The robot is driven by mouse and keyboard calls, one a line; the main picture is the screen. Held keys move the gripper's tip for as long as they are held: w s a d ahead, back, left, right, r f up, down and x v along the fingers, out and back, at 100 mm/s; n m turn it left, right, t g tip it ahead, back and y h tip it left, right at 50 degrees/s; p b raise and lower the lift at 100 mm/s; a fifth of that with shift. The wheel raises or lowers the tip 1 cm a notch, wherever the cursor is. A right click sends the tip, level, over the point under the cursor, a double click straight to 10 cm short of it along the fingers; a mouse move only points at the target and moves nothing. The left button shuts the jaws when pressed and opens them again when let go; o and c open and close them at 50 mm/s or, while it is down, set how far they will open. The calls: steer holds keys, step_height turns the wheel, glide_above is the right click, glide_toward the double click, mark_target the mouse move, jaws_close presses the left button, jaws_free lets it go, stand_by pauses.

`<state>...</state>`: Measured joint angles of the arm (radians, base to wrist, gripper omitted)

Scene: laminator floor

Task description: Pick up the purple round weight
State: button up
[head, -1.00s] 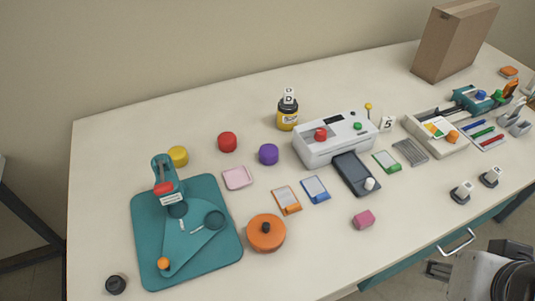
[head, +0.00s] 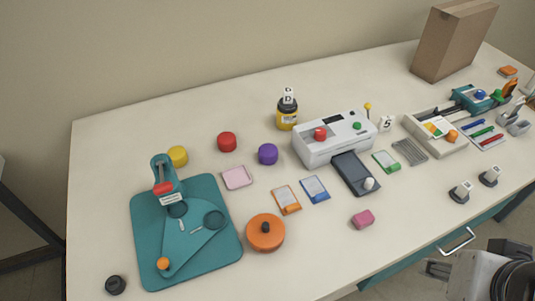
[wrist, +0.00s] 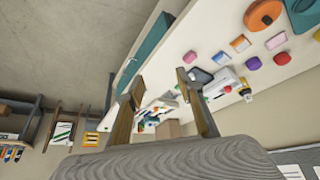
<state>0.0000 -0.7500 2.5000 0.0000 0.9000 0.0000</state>
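The purple round weight (head: 268,154) stands on the table just left of the white laminator, with the red weight (head: 227,142) to its left. In the wrist view the purple weight (wrist: 253,63) is small, toward the upper right. My gripper (head: 438,270) is at the lower right of the head view, off the table's front edge and far from the weight. In the wrist view my gripper's two fingers (wrist: 158,82) are spread apart with nothing between them.
A pink pad (head: 237,177) lies in front left. The front middle is mostly clear.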

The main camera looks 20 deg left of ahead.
steer(key=o, duration=0.7)
